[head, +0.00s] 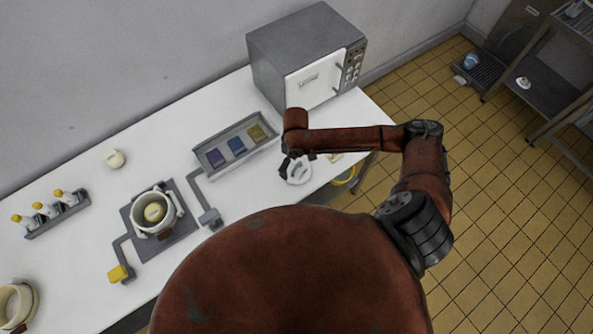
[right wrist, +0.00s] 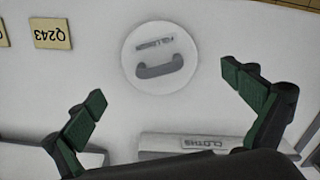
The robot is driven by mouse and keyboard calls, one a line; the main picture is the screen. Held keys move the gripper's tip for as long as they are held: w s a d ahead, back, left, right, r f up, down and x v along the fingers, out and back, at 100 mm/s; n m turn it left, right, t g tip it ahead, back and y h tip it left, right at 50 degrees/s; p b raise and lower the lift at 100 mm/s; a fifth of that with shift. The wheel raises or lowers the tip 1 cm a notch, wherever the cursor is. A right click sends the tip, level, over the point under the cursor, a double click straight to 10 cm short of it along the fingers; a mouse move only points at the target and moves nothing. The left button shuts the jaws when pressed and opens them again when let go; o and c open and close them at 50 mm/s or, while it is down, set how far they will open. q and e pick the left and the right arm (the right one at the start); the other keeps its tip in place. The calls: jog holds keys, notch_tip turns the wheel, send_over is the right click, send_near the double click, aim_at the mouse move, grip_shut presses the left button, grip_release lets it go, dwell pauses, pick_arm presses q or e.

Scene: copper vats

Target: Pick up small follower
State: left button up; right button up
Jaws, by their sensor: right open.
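A small white round follower (right wrist: 133,45) with a grey bar handle (right wrist: 160,68) and a lettered label lies flat on the white table in the right wrist view. It also shows in the head view (head: 300,174), partly hidden by my right gripper (head: 286,167). In the right wrist view my right gripper (right wrist: 163,87) is open and empty. Its green-padded fingers are spread wide, one to each side below the disc, and do not touch it. My left gripper is in neither view.
A tray with coloured blocks (head: 204,158) and a grey microwave-like box (head: 283,50) stand behind. A pot (head: 140,223), a bottle rack (head: 61,216) and a round cream object (head: 115,158) are left. A CLOTHS-labelled holder (right wrist: 160,143) and Q243 tag (right wrist: 50,34) lie near the follower.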

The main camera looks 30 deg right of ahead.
aim_at(298, 166)
jog(key=f, duration=0.4)
jog(key=shift+s+d+f, duration=0.1)
jog(key=shift+s+d, duration=0.05)
jog(key=shift+s, duration=0.2)
jog(key=c, duration=2.2)
